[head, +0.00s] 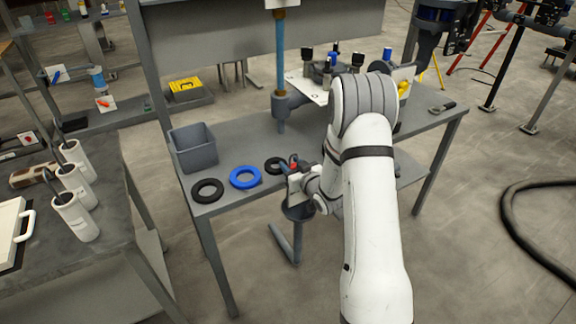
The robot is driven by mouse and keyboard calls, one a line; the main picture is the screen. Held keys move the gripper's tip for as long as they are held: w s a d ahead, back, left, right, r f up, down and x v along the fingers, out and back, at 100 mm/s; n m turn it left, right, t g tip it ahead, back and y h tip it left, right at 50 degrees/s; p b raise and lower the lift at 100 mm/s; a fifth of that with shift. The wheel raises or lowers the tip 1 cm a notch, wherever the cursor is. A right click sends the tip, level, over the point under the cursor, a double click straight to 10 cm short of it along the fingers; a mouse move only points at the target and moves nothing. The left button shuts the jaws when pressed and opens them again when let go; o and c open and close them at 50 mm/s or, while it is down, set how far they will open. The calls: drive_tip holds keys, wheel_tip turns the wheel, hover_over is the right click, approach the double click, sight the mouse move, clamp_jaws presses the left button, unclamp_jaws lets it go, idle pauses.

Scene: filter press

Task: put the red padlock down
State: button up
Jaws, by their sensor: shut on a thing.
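The red padlock (294,160) shows as a small red patch at the tip of my gripper (291,168). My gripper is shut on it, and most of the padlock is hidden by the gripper. The gripper is over or close to the front edge of the grey workbench (236,138), near a black ring (273,165). I cannot tell whether the padlock touches the bench. My white arm covers the bench's middle right part.
A blue ring (245,178), another black ring (207,190) and a grey bin (193,149) are on the bench to the left. A blue and grey vertical pipe (281,70) stands behind the gripper. Bare bench lies between the bin and the pipe.

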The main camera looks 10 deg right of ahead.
drive_tip(key=o, duration=0.6)
drive_tip(key=shift+f, duration=0.1)
drive_tip(key=shift+c, duration=0.2)
drive_tip(key=o, duration=0.5)
drive_tip(key=shift+c, duration=0.2)
